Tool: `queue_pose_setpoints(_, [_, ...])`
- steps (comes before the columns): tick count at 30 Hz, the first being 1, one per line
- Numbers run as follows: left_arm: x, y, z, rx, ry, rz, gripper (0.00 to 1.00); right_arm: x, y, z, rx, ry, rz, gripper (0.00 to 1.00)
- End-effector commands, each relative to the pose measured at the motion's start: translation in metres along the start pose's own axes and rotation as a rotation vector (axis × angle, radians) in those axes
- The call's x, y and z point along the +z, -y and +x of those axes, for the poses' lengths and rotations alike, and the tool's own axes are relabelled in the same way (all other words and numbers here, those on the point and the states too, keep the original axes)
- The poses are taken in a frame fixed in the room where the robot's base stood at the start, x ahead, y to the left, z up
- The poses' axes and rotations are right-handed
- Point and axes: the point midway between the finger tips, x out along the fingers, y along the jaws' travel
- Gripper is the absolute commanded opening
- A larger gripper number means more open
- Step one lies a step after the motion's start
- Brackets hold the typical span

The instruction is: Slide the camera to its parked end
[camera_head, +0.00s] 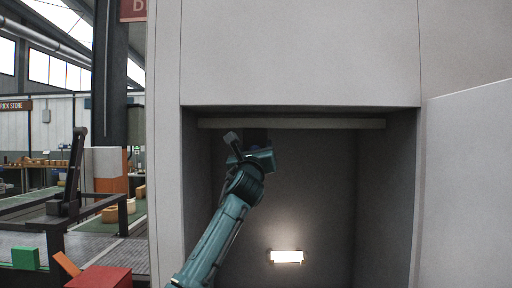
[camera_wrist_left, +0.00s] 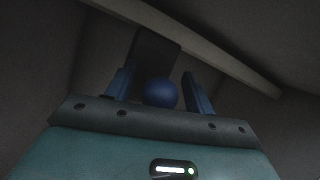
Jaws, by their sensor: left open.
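The camera is a dark block (camera_wrist_left: 152,52) under a pale rail in the left wrist view, with a round blue knob (camera_wrist_left: 160,93) on its near side. In the head view the dark block (camera_head: 256,134) shows small below the rail (camera_head: 330,124), towards its left part, mostly hidden by my gripper. My left gripper (camera_head: 252,147) is raised into the recess in front of the block. In the wrist view its two blue fingers (camera_wrist_left: 158,86) are open, one on each side of the knob. Whether they touch it I cannot tell. My right gripper is not in view.
The recess has a grey left wall (camera_head: 197,190) and right wall (camera_head: 388,200) close around my arm. A lit lamp (camera_head: 287,256) is low on the back. The recess right of my arm is free. A red block (camera_head: 100,277) and a green block (camera_head: 25,257) stand outside, lower left.

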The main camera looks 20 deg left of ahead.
Motion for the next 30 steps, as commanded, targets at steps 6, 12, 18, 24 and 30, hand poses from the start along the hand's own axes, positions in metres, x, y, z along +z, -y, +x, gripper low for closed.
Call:
queue_pose_setpoints(6, [0.0000,0.0001,0.0015,-0.001,0.000,0.000,0.53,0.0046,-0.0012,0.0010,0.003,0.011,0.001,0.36])
queue_pose_setpoints(12, [-0.0001,-0.0001,0.0014,0.000,0.000,0.000,0.45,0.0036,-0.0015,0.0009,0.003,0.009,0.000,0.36])
queue_pose_setpoints(18, [-0.0002,-0.0003,0.0013,0.000,0.000,0.000,0.29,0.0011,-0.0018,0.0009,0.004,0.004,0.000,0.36])
queue_pose_setpoints(24, [-0.0003,-0.0004,0.0013,0.000,0.000,0.000,0.12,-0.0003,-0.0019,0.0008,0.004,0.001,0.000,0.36])
queue_pose_setpoints(30, [-0.0004,-0.0004,0.0013,0.000,0.000,0.000,0.00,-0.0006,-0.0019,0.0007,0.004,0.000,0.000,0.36])
